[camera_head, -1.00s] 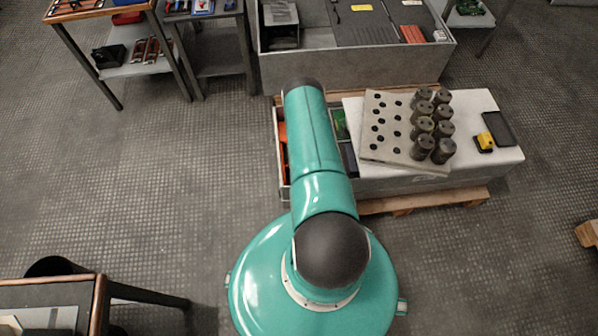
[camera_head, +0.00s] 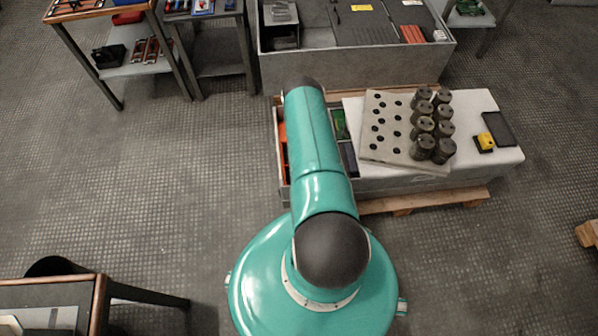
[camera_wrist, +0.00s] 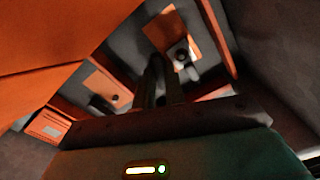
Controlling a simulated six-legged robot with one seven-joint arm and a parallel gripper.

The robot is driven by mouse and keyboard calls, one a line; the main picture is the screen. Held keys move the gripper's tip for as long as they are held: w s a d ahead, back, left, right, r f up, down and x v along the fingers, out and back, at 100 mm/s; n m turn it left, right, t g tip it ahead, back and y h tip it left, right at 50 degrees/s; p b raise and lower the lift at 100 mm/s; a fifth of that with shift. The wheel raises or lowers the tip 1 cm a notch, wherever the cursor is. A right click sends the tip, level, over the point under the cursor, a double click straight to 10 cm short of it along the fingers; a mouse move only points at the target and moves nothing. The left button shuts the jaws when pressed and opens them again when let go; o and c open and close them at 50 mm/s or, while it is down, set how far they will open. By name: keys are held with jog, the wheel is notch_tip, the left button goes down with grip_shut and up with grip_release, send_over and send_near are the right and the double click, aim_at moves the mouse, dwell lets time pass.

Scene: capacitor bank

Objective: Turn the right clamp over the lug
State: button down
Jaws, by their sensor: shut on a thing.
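My gripper (camera_wrist: 158,85) shows in the wrist view as two dark fingers close together, reaching in between orange walls. Their tips are at the right-hand orange plate (camera_wrist: 168,30), beside a pale metal fitting with a dark round centre (camera_wrist: 183,56), perhaps the lug. The fingers are shut on a small dark part, which seems to be the right clamp; the fingers and shadow hide most of it, so its angle over the lug cannot be told. A second orange plate (camera_wrist: 104,86) lies to the left with a dark fitting (camera_wrist: 101,104) below it. In the head view my arm hides the gripper.
Orange walls (camera_wrist: 50,40) stand close on the left of my gripper; a dark wall is on the right. In the head view a grey open box (camera_head: 283,185) lies under my arm. Beside it a white block (camera_head: 480,160) bears a perforated plate (camera_head: 385,130) and several dark cylinders (camera_head: 423,127).

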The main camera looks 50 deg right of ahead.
jog(key=m, duration=1.3)
dwell(0.5)
jog(key=c, duration=1.7)
grip_release()
jog(key=shift+c, duration=0.2)
notch_tip(320, 180, up, 14)
jog(key=shift+f, duration=0.1)
